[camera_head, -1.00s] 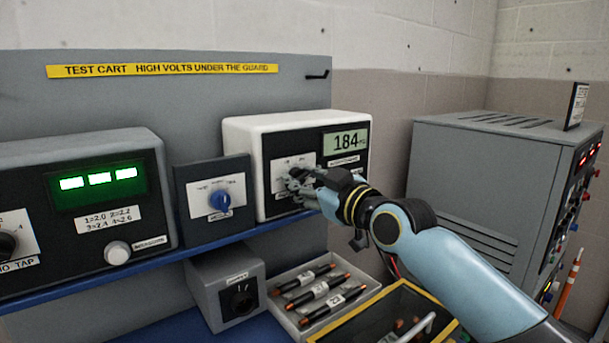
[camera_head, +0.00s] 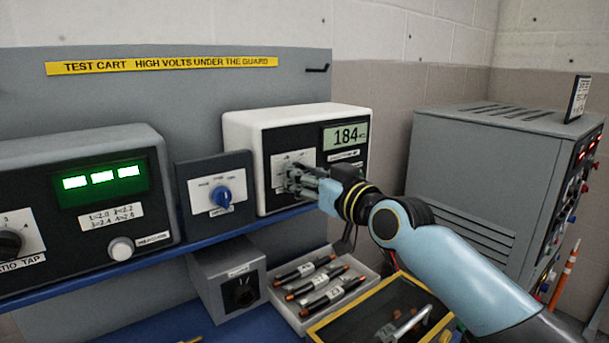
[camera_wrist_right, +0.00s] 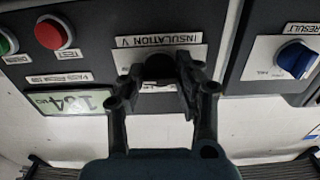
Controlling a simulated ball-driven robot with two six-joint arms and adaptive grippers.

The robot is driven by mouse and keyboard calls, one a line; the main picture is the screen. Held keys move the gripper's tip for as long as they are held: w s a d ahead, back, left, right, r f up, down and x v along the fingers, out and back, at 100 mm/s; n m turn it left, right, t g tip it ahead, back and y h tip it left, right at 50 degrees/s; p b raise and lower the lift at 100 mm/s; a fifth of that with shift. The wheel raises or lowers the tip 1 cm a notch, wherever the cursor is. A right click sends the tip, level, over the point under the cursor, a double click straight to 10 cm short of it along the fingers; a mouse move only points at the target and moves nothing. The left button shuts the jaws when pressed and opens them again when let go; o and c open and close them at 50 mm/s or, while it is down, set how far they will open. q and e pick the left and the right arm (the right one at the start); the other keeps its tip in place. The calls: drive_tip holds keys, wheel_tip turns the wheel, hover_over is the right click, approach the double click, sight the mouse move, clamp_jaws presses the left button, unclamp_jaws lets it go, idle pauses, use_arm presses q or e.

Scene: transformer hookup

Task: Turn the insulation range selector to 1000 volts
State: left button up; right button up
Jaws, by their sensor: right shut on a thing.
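The white insulation meter (camera_head: 235,135) stands on the cart shelf, and its display (camera_head: 345,136) reads 184. Its selector plate (camera_head: 280,163) is partly hidden behind my right gripper in the head view. In the right wrist view the plate (camera_wrist_right: 180,51) carries the words INSULATION V. My right gripper (camera_head: 297,178) is shut on the dark selector knob (camera_wrist_right: 158,66), with a finger on each side of it. The knob's pointer and the range marks around it are mostly hidden, so its setting cannot be read. My left gripper is not in view.
Left of the meter is a panel with a blue knob (camera_head: 221,197). A ratio meter with a green display (camera_head: 101,183) stands farther left. Below are a tray of dark leads (camera_head: 283,310) and a yellow-edged bin (camera_head: 318,326). A grey cabinet (camera_head: 470,165) stands right.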

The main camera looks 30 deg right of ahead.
drive_tip(key=shift+f, duration=0.2)
drive_tip(key=o, duration=0.9)
drive_tip(key=shift+c, duration=0.2)
drive_tip(key=o, duration=0.3)
drive_tip(key=shift+r, duration=0.1)
drive_tip(key=shift+s, duration=0.1)
drive_tip(key=s+d, duration=0.1)
drive_tip(key=s, duration=1)
drive_tip(key=shift+s+d, duration=0.3)
drive_tip(key=shift+s, duration=0.1)
